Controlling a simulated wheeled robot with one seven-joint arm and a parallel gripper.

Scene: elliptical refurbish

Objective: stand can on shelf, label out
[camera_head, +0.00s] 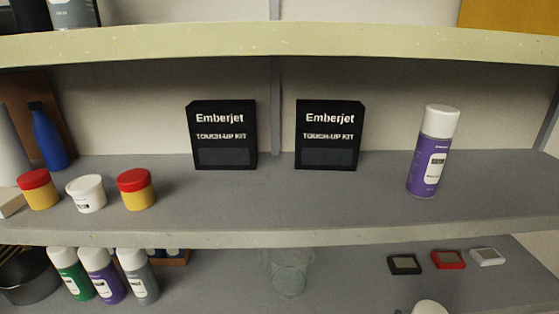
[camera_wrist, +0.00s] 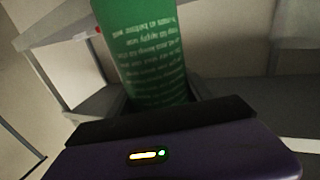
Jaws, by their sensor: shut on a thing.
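A green can (camera_wrist: 145,55) with white printed text, upside down in the wrist view, is held in my gripper (camera_wrist: 160,108). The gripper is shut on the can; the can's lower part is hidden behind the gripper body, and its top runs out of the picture. The text facing the wrist camera is several small lines. My gripper is not clearly seen in the head view. The middle shelf (camera_head: 330,208) has a purple can (camera_head: 433,150) with a white cap standing upright at the right, its white label facing mostly the camera.
Two black Emberjet boxes (camera_head: 222,135) (camera_head: 327,135) stand mid-shelf. Jars (camera_head: 86,194) and a blue bottle (camera_head: 48,138) are at left. Bare shelf lies right of the purple can.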

